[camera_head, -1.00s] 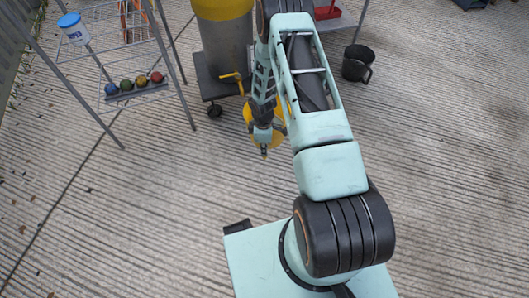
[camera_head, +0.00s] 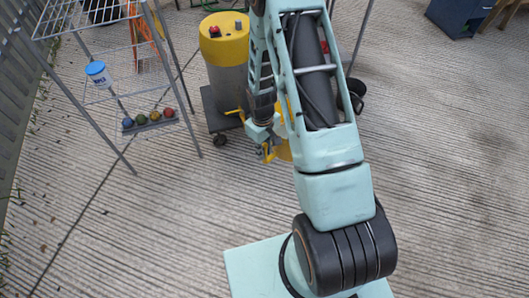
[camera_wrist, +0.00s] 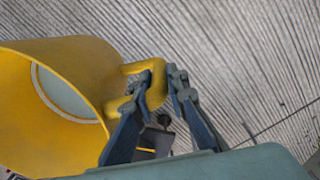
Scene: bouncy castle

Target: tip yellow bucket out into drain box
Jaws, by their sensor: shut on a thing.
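The yellow bucket (camera_wrist: 70,62) fills the left of the wrist view, its open mouth facing the camera and a pale grey-green round surface inside. I cannot tell whether that is its bottom or liquid. My gripper (camera_wrist: 165,85) is shut on the bucket's loop handle, one finger on each side. In the head view my gripper (camera_head: 268,154) hangs low in front of the yellow-topped drum, and only a sliver of the yellow bucket (camera_head: 285,150) shows beside my arm. I cannot make out the drain box for certain.
The yellow-topped grey drum (camera_head: 226,50) stands on a dark wheeled base. A wire rack (camera_head: 100,20) with a white-and-blue tub (camera_head: 98,73) and several coloured balls is at left. A black bucket (camera_head: 356,92) is partly behind my arm. A blue-grey box (camera_head: 458,16) is far right.

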